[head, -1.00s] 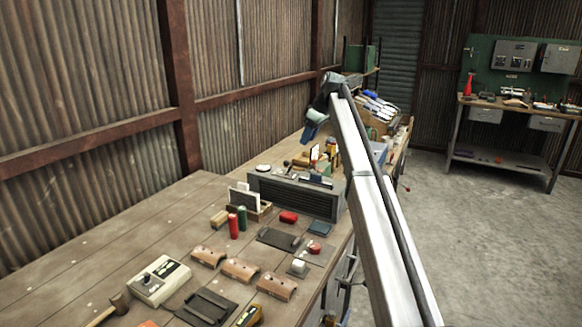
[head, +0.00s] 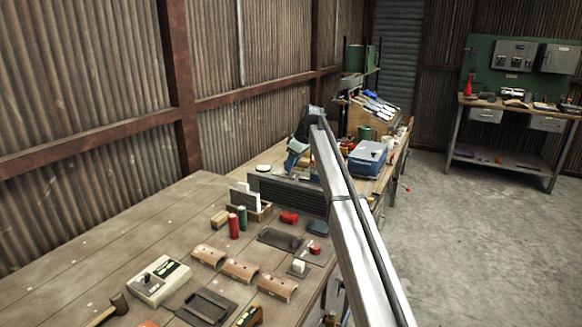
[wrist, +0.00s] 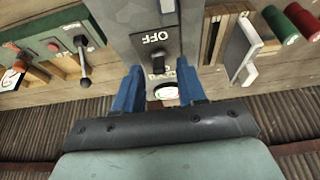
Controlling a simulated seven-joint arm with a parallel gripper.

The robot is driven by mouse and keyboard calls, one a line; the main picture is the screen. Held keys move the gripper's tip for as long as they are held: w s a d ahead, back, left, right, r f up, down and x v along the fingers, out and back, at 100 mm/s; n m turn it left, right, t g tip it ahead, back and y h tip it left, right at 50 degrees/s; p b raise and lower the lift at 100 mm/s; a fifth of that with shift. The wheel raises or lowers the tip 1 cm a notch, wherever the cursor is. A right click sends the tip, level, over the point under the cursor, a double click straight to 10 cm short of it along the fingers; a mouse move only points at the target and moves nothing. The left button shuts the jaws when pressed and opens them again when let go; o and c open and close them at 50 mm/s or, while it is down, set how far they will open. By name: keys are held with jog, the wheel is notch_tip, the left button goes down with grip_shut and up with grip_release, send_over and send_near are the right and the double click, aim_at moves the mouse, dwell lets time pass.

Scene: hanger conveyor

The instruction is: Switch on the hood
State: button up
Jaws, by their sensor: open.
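In the wrist view a grey panel (wrist: 182,17) carries a dark plate marked OFF, with a small black toggle switch (wrist: 157,66) just below the word. A second label under the toggle is partly hidden. My gripper (wrist: 160,77) is open, its two blue fingers on either side of the toggle in the picture. I cannot tell whether they touch it. In the head view my gripper (head: 291,162) is over the far side of a long dark slatted unit (head: 288,192) on the bench. I cannot tell for sure that this unit is the hood.
In the wrist view a black-handled lever (wrist: 83,60) stands left of the panel, and a slotted wooden holder (wrist: 222,38) with red and green cylinders (wrist: 282,22) nearby is at right. In the head view a blue box (head: 367,158) stands beyond my arm. The bench's left part is clear.

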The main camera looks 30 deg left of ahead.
jog(key=shift+x, duration=0.85)
jog(key=shift+c, duration=0.4)
grip_shut()
